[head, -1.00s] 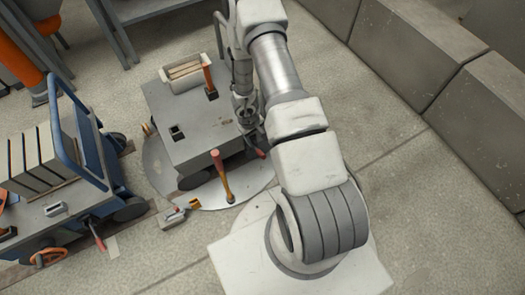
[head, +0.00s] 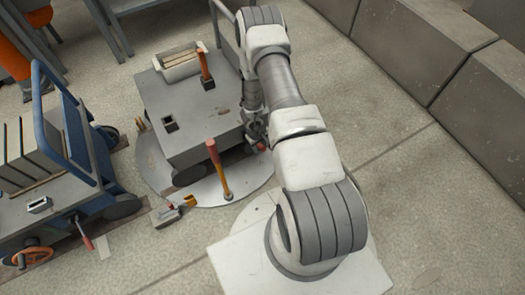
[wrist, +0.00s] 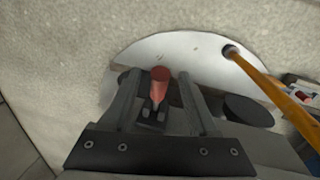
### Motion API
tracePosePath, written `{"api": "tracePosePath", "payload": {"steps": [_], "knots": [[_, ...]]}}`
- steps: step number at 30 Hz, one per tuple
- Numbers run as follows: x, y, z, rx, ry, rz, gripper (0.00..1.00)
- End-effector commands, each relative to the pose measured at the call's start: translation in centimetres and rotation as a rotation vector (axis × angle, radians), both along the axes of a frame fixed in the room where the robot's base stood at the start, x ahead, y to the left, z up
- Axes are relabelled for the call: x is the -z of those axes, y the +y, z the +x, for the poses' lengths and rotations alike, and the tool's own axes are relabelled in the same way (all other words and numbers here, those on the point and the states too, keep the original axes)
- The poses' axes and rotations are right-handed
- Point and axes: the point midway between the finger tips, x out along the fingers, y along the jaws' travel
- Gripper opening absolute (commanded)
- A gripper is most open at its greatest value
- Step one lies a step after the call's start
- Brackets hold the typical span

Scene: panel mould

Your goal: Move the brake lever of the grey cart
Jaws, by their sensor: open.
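The grey cart (head: 195,118) stands on a round pale plate in the middle of the head view. Its brake lever has a red grip (wrist: 160,85) on a dark base, clear in the wrist view; in the head view only the red end (head: 261,147) shows at the cart's lower right corner. My gripper (wrist: 157,76) is open, with one finger on each side of the red grip in the wrist view. Gaps show between grip and fingers; contact cannot be told. In the head view my gripper (head: 256,135) is partly hidden by my arm.
A yellow post with a red top (head: 218,168) rises from the round plate (head: 245,186), close to the cart. A blue cart (head: 75,140) with its own red lever (head: 86,241) stands at left. Concrete blocks (head: 470,100) line the right. Open floor lies between.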

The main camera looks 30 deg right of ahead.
Motion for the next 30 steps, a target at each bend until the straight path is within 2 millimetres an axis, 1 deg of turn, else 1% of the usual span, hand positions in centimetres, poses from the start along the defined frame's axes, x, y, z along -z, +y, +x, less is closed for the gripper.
{"api": "tracePosePath", "payload": {"steps": [1, 4, 14, 15, 17, 18, 20, 24, 25, 30], "knots": [[0.84, -0.11, -0.01, 0.001, 0.0, 0.001, 0.59], [1.44, -0.22, 0.06, 0.001, 0.0, 0.0, 0.59], [1.67, -0.29, 0.04, 0.0, 0.0, 0.0, 0.59], [1.67, -0.29, 0.05, 0.0, 0.0, -0.001, 0.56], [1.66, -0.29, 0.05, 0.0, 0.0, -0.001, 0.45], [1.66, -0.29, 0.05, 0.0, 0.0, -0.001, 0.38], [1.66, -0.29, 0.05, 0.0, 0.0, -0.001, 0.27], [1.66, -0.29, 0.05, 0.0, 0.0, 0.0, 0.02], [1.65, -0.29, 0.05, 0.0, 0.0, 0.0, 0.0], [1.65, -0.29, 0.05, 0.0, 0.0, 0.0, 0.0]]}}
